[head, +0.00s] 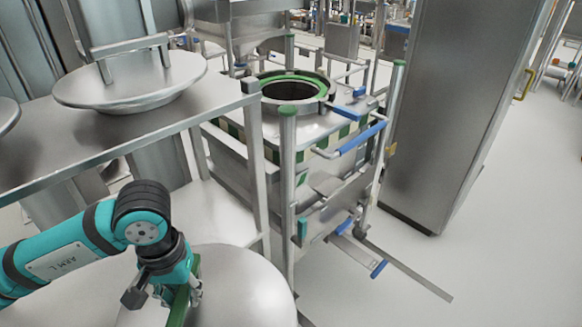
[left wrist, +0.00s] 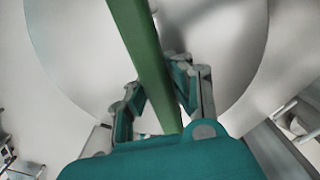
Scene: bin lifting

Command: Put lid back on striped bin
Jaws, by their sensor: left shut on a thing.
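The striped bin (head: 230,128) is a square steel bin with green and white checks around its upper side. Its round top opening (head: 295,88) is uncovered, with a green ring inside. A large round steel lid (head: 245,290) is at the bottom of the head view, and it also fills much of the left wrist view (left wrist: 235,40). My left gripper (head: 180,292) is shut on the lid's green bar handle (left wrist: 148,65), which runs between its fingers. The lid is nearer to me than the bin and apart from its opening. My right gripper is not in view.
A steel rack rail (head: 130,146) and posts stand between the lid and the bin. Another round lid with a steel handle (head: 135,80) lies at upper left. A tall steel cabinet (head: 455,100) stands right of the bin. Pale floor (head: 490,270) is open at lower right.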

